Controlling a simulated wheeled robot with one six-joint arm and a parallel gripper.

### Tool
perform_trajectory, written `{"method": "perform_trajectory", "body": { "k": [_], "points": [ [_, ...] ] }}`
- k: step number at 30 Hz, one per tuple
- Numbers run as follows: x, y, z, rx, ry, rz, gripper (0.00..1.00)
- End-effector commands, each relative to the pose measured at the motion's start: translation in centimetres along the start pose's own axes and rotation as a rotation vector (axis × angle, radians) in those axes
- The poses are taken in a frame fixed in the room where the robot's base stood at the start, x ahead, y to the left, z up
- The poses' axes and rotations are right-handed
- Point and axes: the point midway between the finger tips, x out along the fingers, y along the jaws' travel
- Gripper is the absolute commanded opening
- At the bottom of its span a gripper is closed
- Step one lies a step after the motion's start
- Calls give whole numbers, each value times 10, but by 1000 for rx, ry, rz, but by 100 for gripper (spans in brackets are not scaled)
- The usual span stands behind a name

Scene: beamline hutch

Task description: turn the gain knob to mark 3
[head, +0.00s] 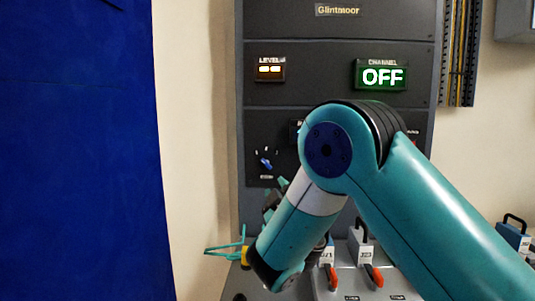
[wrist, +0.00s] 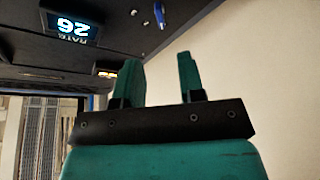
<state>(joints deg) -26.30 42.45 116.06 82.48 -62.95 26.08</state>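A small knob with a blue pointer (head: 265,162) sits on the lower dark panel in the head view, with white marks around its upper side. Its mark numbers and the label below are too small to read, so its exact setting is unclear. A blue-topped knob (wrist: 158,13) shows at the top edge of the wrist view, beyond and between the fingertips. My gripper (wrist: 160,65) is open, its two green fingers apart with nothing between them. In the head view my gripper (head: 276,187) is partly hidden by my arm, just below and right of the knob, apparently not touching it.
A green display (head: 382,76) reads OFF, and a level indicator (head: 269,69) is lit above the knob. Red-handled levers (head: 331,277) stand on a grey box below. A blue panel (head: 80,150) fills the left side. My arm hides the panel's lower right.

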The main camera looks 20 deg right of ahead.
Motion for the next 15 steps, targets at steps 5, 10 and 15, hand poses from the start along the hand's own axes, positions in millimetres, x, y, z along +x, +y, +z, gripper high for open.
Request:
{"method": "perform_trajectory", "body": {
  "k": [5, 10, 15],
  "points": [
    [28, 6, -4, 1, -3, 1, 36],
    [55, 7, -4, 1, -2, 2, 36],
    [83, 6, -3, 2, -3, 2, 36]
  ]
}}
